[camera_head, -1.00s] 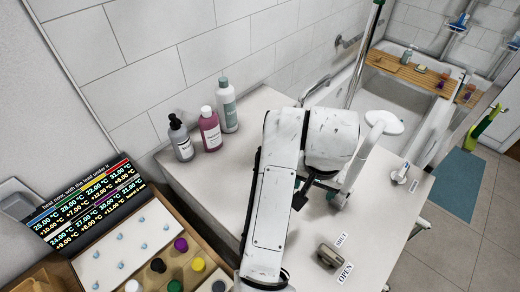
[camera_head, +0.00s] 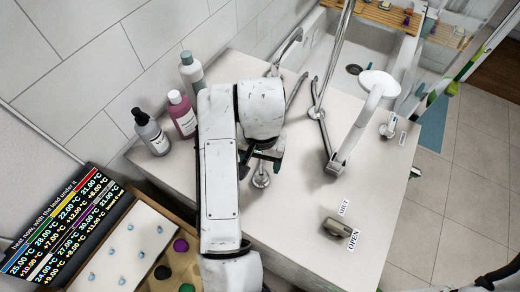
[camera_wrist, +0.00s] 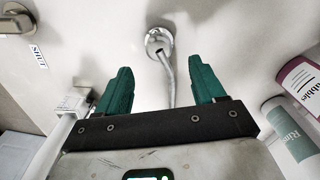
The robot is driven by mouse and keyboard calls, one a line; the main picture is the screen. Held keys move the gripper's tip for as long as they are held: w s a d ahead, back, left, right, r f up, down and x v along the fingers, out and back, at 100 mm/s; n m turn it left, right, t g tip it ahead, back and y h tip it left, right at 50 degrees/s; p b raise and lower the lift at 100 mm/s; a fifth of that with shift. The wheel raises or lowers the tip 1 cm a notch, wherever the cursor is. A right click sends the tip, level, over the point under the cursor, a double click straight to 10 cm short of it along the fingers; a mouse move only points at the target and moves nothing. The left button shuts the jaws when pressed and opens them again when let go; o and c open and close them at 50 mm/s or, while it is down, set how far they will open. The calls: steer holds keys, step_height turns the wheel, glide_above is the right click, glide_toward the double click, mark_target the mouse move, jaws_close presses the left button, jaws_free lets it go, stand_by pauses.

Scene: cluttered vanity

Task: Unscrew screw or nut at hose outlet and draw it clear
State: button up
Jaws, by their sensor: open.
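A round chrome fitting (camera_wrist: 159,42) with a hose or thin pipe (camera_wrist: 170,82) sits on the pale surface in the wrist view, ahead of my gripper (camera_wrist: 162,80). The hose runs from it back between my fingers. My two green fingers are apart and nothing is clamped between them. In the head view a small chrome fitting (camera_head: 262,180) stands on the counter close beside my gripper (camera_head: 262,160), which is partly hidden by my arm. I cannot make out a separate screw or nut on the fitting.
Bottles (camera_head: 152,133) stand at the counter's back left. A white shower head (camera_head: 378,84) on a stand and chrome tap pipes (camera_head: 318,112) rise on the right. A grey knob (camera_head: 336,228) sits by SHUT and OPEN labels. The middle front of the counter (camera_head: 285,235) is clear.

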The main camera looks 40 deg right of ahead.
mark_target(261, 174)
steer(key=shift+f+p, duration=0.3)
steer(key=shift+f, duration=2.9)
steer(key=shift+c, duration=0.2)
steer(key=c, duration=1.2)
steer(key=n, duration=0.1)
steer(key=n+p, duration=0.1)
steer(key=shift+r+n+p, duration=0.25)
steer(key=shift+n+p, duration=0.05)
steer(key=shift+c, duration=0.2)
steer(key=n, duration=0.2)
steer(key=shift+a+f+n, duration=0.1)
steer(key=shift+f+n, duration=0.1)
steer(key=shift+n, duration=0.1)
steer(key=shift+r+n+p, duration=0.1)
steer(key=shift+n+p, duration=0.3)
steer(key=shift+p, duration=0.1)
steer(key=n, duration=0.3)
steer(key=shift+n, duration=0.6)
